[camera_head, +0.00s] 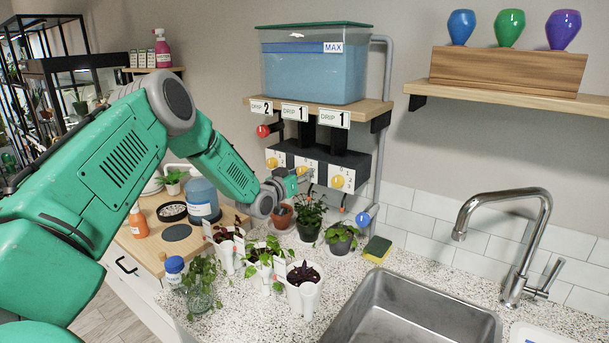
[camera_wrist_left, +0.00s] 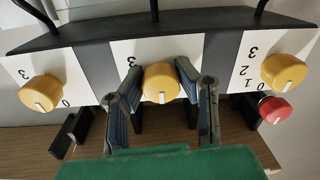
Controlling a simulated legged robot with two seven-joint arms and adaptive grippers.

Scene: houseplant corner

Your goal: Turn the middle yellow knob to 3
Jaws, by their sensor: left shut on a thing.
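The dark valve box (camera_head: 318,159) has three white dial plates, each with a yellow knob. The middle yellow knob (camera_wrist_left: 161,83) sits between the fingers of my left gripper (camera_wrist_left: 158,88), which is shut on it. The knob's white mark points down in the wrist view. A 3 shows on its plate above it; its other numbers are hidden. In the head view my left gripper (camera_head: 297,178) reaches the box from the left and partly covers the middle dial. The outer yellow knobs (camera_head: 272,162) and (camera_head: 337,181) stand free on either side. My right gripper is not in view.
A red knob (camera_wrist_left: 274,109) is close to one outer dial. A water tank (camera_head: 313,68) stands on the shelf above. Potted plants (camera_head: 304,280) crowd the counter below, with a blue ball-shaped knob (camera_head: 363,219) and the sink (camera_head: 410,315) to the right.

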